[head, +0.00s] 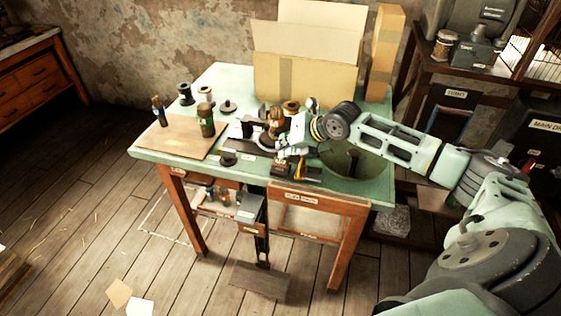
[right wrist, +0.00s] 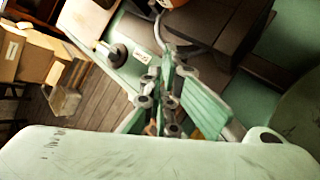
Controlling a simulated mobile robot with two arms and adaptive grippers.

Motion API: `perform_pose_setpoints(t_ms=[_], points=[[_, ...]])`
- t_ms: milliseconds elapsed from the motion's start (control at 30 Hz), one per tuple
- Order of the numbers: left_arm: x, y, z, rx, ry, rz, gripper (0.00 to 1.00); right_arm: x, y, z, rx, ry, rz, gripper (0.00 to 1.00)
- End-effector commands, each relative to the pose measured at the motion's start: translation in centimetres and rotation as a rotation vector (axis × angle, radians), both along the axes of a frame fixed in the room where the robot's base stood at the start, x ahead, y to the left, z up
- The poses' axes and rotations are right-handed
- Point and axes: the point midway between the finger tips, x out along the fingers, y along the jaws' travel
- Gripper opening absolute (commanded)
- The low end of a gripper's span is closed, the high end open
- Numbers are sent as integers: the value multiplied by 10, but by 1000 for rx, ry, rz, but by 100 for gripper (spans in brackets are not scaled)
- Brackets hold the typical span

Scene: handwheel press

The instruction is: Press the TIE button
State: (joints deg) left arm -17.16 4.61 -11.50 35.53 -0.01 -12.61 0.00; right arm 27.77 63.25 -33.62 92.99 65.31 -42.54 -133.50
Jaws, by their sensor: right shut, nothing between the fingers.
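A small dark round knob (head: 228,158) sits at the front edge of the green table, with a small white label to its right. In the right wrist view the dark knob (right wrist: 115,53) and the label (right wrist: 142,57) with red lettering show; the lettering is too small to read, so I cannot tell whether this is the TIE button. My right gripper (head: 281,167) is over the front of the table, to the right of the knob and apart from it. Its fingers (right wrist: 166,112) are shut and empty. My left gripper is not in view.
The green table (head: 222,82) carries a wooden board (head: 178,141), several spools, a bottle (head: 206,120) and a dark machine in the middle. A cardboard box (head: 305,80) stands at the back. A pedal (head: 260,280) is below.

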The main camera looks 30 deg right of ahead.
Motion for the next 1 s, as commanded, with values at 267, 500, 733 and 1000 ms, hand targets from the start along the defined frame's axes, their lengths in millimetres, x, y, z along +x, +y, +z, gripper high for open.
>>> perform_pose_setpoints(t_ms=[267,500,733,1000], points=[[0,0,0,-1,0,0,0,0,0,0,0,0,0,0],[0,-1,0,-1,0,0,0,0,0,0,0,0,0,0],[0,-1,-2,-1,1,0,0,0,0,-4,0,0,0,0],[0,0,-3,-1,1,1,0,0,0,-8,0,0,0,0]])
